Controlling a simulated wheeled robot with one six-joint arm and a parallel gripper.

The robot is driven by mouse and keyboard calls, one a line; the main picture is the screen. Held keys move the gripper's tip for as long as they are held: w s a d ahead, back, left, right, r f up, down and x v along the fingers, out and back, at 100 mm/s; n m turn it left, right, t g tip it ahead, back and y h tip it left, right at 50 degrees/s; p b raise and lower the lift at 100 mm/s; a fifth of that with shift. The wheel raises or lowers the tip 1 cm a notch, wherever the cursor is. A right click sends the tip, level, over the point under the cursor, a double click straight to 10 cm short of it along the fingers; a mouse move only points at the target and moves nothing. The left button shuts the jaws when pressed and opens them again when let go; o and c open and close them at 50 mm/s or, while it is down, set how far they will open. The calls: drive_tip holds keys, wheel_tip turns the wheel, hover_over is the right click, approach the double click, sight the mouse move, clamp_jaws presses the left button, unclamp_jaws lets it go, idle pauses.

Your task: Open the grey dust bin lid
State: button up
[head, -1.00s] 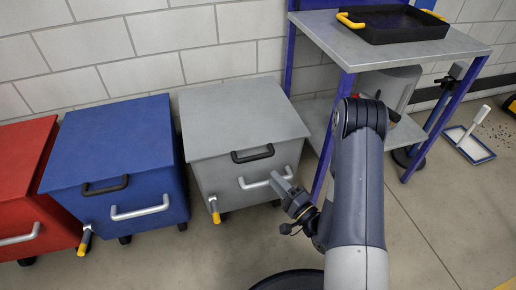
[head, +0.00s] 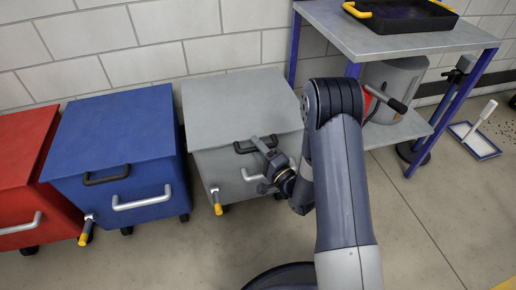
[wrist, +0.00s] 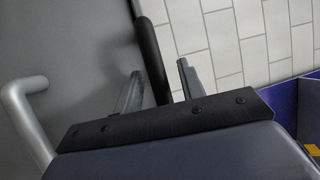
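The grey dust bin (head: 215,172) stands against the wall at centre, its flat grey lid (head: 235,105) lying shut on top. A black handle (head: 243,148) sits at the lid's front edge, partly hidden by my gripper. My gripper (head: 262,143) is at the right part of this handle. In the wrist view, my gripper's (wrist: 159,70) two fingers are apart, and the black handle (wrist: 151,55) runs through the gap between them. I see space on both sides of the bar. The bin's silver front handle (wrist: 27,112) lies to the left there.
A blue bin (head: 150,195) and a red bin (head: 30,205) stand to the left. A grey-topped table (head: 390,42) with blue legs stands close on the right, bearing a black tray (head: 410,18). A dustpan (head: 474,140) lies on the floor further right.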

clamp_jaws()
idle(0.4)
drive_tip(key=shift+r, duration=0.1)
